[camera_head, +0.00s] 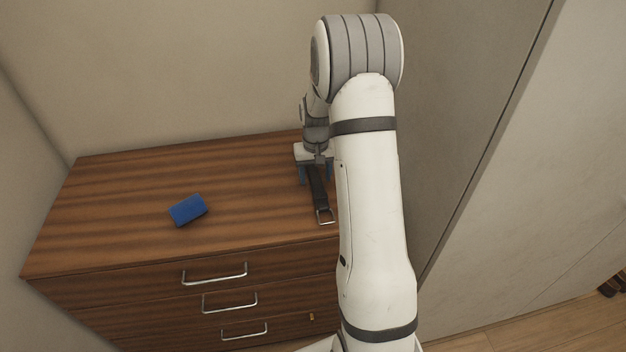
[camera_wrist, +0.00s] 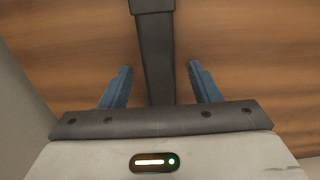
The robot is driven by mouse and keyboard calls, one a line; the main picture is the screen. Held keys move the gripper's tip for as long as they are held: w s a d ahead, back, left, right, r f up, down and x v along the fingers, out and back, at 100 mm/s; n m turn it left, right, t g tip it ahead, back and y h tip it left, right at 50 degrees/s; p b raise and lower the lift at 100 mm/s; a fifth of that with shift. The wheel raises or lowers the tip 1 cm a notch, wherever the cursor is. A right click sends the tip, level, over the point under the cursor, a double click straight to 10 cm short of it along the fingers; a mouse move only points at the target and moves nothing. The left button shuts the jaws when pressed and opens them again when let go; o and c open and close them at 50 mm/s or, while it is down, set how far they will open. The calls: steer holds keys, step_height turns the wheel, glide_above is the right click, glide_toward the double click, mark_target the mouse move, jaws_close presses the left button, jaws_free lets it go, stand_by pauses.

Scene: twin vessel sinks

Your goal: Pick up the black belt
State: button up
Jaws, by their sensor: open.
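The black belt (camera_head: 319,192) lies on the wooden dresser top, its metal buckle toward the front edge. Part of it is hidden behind my arm and gripper. In the wrist view the belt (camera_wrist: 157,55) runs from the top edge down between my two blue fingers and passes out of sight under the gripper body. My gripper (camera_wrist: 160,72) is open, with one finger on each side of the belt and a gap on both sides. In the head view my gripper (camera_head: 315,172) is over the belt, pointing down; its fingertips are partly hidden.
The dresser (camera_head: 120,215) has several drawers with metal handles. A blue box-like item (camera_head: 188,210) lies on its top, left of the belt. Walls stand behind and at the left; a grey panel (camera_head: 450,120) rises at the right. The dresser top's left part is mostly free.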

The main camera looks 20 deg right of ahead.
steer(key=shift+c, duration=0.2)
steer(key=c, duration=1.1)
